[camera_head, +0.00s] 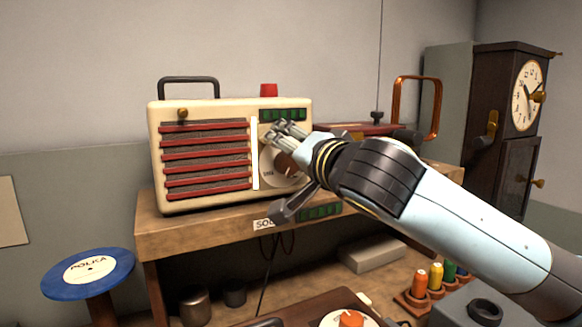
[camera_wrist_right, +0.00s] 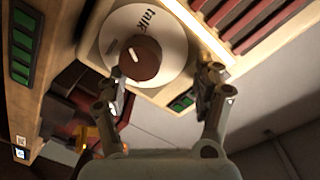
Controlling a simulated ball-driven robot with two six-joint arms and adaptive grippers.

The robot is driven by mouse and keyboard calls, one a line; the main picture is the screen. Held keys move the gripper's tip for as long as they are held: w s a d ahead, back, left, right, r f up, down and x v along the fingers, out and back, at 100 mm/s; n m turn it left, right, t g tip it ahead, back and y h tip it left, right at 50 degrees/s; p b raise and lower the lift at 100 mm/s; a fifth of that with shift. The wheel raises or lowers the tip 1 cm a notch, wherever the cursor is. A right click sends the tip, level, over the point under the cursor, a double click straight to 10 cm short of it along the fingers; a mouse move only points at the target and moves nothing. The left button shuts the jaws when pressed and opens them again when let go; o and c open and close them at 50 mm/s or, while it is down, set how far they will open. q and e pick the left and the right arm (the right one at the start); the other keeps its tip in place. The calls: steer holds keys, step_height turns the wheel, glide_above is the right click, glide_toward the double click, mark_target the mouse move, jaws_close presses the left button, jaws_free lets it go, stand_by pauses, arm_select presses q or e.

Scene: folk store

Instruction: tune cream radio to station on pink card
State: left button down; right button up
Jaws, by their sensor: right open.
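The cream radio (camera_head: 205,108) stands on a wooden shelf, with red slats and a lit white vertical strip. Its round white dial with a brown knob (camera_head: 287,163) is partly hidden by my right gripper (camera_head: 279,170). In the right wrist view the dial (camera_wrist_right: 155,20) shows the word "talk", and the brown knob (camera_wrist_right: 139,58) has a white pointer line. My right gripper (camera_wrist_right: 160,84) is open and empty, its fingers apart in front of the dial. I cannot tell whether they touch it. I see no pink card. My left gripper is not in view.
The wooden shelf (camera_head: 190,235) has a partly hidden label and a green indicator strip (camera_head: 320,211) on its edge. A blue disc (camera_head: 88,272) is at lower left. Colored spools (camera_head: 436,276) stand at lower right. A dark clock (camera_head: 497,120) is at far right.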

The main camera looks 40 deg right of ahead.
mark_target(282, 109)
step_height(282, 109, up, 7)
steer(key=shift+a, duration=0.1)
stand_by(0.4)
